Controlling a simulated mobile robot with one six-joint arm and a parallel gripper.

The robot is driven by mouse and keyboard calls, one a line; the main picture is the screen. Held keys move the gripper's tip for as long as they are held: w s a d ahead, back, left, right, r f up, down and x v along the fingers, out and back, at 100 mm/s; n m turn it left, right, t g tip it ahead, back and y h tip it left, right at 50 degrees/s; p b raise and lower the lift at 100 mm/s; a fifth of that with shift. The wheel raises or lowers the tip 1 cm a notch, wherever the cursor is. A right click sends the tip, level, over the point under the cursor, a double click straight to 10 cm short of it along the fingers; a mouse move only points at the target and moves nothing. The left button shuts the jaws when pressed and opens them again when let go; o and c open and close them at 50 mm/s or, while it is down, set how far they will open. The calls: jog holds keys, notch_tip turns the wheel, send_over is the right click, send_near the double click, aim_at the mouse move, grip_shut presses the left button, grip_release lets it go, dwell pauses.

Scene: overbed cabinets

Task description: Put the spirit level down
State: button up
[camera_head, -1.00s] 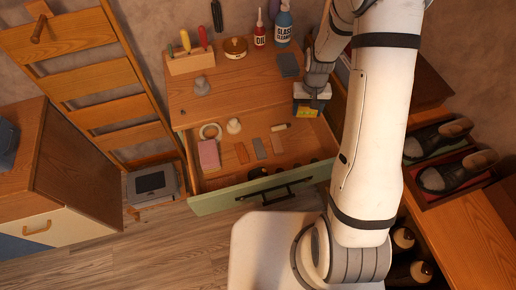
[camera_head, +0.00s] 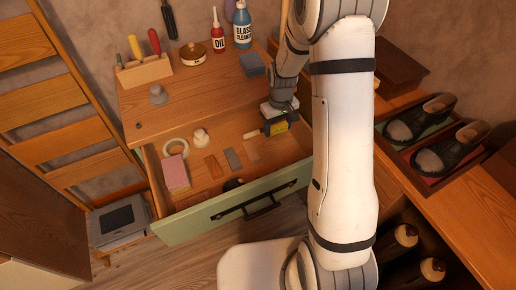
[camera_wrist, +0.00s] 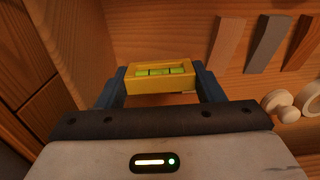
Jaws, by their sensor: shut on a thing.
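The spirit level (camera_wrist: 160,76), yellow with green vials, lies between the blue fingers of my gripper (camera_wrist: 160,86) in the wrist view, and the jaws are shut on it. In the head view the yellow level (camera_head: 278,128) hangs below my gripper (camera_head: 279,113) at the right side of the open drawer (camera_head: 215,213) with the green front. Drawer walls and floor show around it in the wrist view. I cannot tell whether it touches the drawer floor. My arm hides part of the drawer's right side.
The drawer holds a pink block (camera_head: 175,173), a white ring (camera_head: 175,147), a white knob-shaped thing (camera_head: 200,137) and several flat strips (camera_head: 233,159). The cabinet top (camera_head: 190,101) carries a screwdriver rack (camera_head: 143,71), a glass cleaner bottle (camera_head: 242,28) and grey pads (camera_head: 252,64).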

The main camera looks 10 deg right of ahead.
aim_at(276, 145)
jog(key=shift+f, duration=3.45)
jog(key=shift+f, duration=0.25)
jog(key=o, duration=1.1)
jog(key=shift+r, duration=0.1)
jog(key=shift+c, duration=0.2)
